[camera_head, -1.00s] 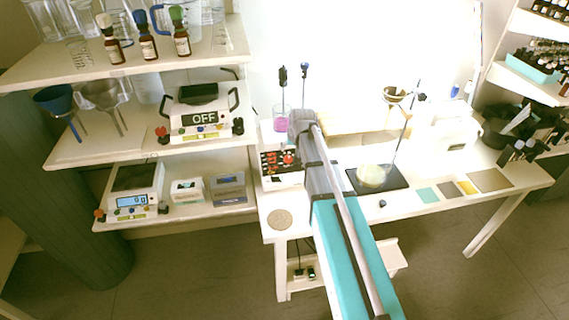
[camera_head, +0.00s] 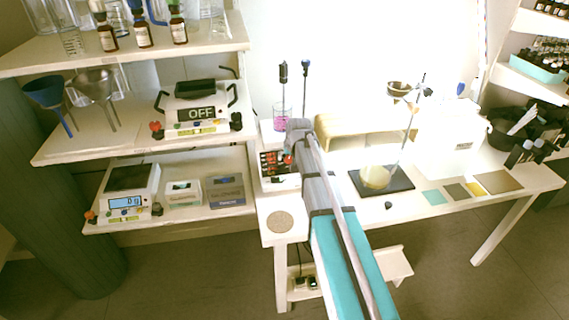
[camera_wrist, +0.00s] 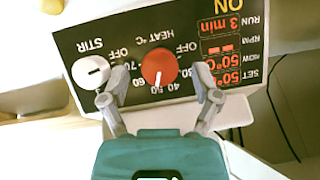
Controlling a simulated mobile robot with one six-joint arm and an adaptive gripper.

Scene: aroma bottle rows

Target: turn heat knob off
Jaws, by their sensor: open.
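The hotplate stirrer (camera_head: 281,184) stands at the left end of the white table, partly hidden behind my arm in the head view. In the wrist view its panel (camera_wrist: 124,42) appears upside down. The red heat knob (camera_wrist: 160,64) is in the middle, its white mark pointing down toward the 40–50 numbers. The white stir knob (camera_wrist: 90,71) is to its left. The red display (camera_wrist: 221,62) shows 50°C twice, 3 min and ON. My gripper (camera_wrist: 157,91) is open, its fingers on either side of the heat knob's lower part; contact cannot be told.
A beaker of pink liquid (camera_head: 281,119) stands behind the stirrer. A flask of yellowish liquid (camera_head: 375,177) sits on a black stand base (camera_head: 402,183) to the right. A round cork mat (camera_head: 280,222) lies in front. Shelves with a hotplate reading OFF (camera_head: 196,113) are at left.

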